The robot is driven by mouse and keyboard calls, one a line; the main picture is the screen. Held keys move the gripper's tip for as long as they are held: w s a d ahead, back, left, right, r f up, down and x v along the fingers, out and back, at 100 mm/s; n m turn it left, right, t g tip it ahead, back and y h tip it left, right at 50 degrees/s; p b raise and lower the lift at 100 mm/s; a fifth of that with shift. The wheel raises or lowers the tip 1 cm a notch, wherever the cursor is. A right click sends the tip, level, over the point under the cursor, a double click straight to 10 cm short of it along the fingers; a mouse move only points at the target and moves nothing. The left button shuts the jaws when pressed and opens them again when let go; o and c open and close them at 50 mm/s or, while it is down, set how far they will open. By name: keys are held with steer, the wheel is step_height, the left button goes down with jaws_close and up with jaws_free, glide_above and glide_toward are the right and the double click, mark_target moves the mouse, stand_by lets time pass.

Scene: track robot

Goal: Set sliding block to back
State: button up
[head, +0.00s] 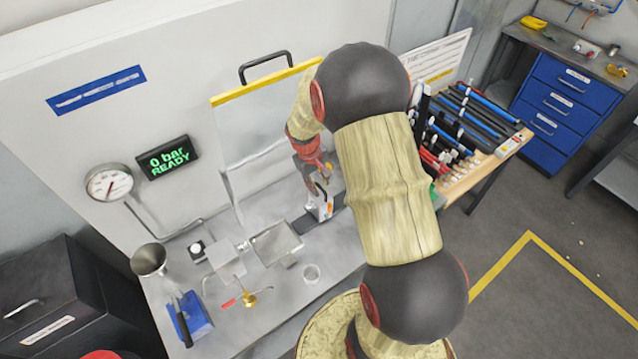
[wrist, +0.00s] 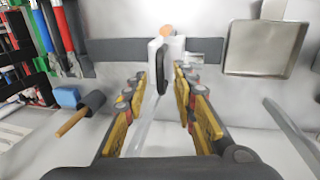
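The sliding block (head: 322,205) is a small white upright piece with a dark slot and an orange top. It sits on a dark rail (head: 303,224) on the grey bench, partly hidden by my gripper in the head view. In the wrist view the block (wrist: 170,48) stands at the middle of the dark rail (wrist: 112,49), just beyond and between my fingertips. My gripper (wrist: 160,76) is open, with yellow and dark fingers on either side of the block's near end. I cannot tell whether a finger touches the block.
A clear guard with a yellow edge (head: 262,84) stands behind. A wooden-handled tool (wrist: 75,122) is at left in the wrist view. A tool table (head: 480,160) is at right.

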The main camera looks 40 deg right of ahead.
steer(key=shift+c, duration=1.4)
steer(key=c, duration=0.4)
jaws_close()
